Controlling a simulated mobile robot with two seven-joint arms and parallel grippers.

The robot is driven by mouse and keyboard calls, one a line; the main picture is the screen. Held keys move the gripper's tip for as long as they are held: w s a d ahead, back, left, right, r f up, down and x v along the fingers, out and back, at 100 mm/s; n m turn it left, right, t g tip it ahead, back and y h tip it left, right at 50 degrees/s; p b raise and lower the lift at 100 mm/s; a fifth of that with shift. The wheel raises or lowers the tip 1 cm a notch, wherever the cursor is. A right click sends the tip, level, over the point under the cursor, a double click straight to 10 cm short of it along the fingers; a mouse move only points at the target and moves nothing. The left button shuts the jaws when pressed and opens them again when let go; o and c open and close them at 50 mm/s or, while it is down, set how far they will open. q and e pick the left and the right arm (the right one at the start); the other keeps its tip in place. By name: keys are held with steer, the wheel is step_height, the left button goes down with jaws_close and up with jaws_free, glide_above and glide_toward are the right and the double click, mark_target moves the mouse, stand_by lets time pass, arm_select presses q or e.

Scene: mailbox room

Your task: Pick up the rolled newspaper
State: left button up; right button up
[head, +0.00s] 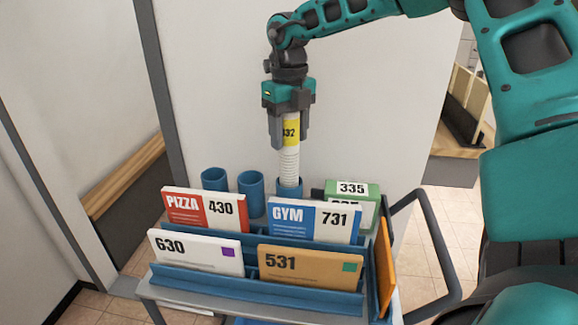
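My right gripper (290,138) points straight down from above, with one finger on each side of the roll's upper part at the label. The fingers appear to touch it. The roll's top is hidden between the fingers. My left gripper is not in view.
Two empty blue tubes (215,179) stand left of the roll. In front, a blue rack (258,298) on a cart holds upright mail: PIZZA 430 (204,209), GYM 731 (313,220), 630 (195,252), 531 (309,269). A white wall stands behind.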

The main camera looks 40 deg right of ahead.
jaws_close()
stand_by(0.3)
steer(key=shift+r, duration=0.15)
step_height(320, 180, up, 20)
steer(key=p, duration=0.2)
steer(key=shift+p, duration=0.4)
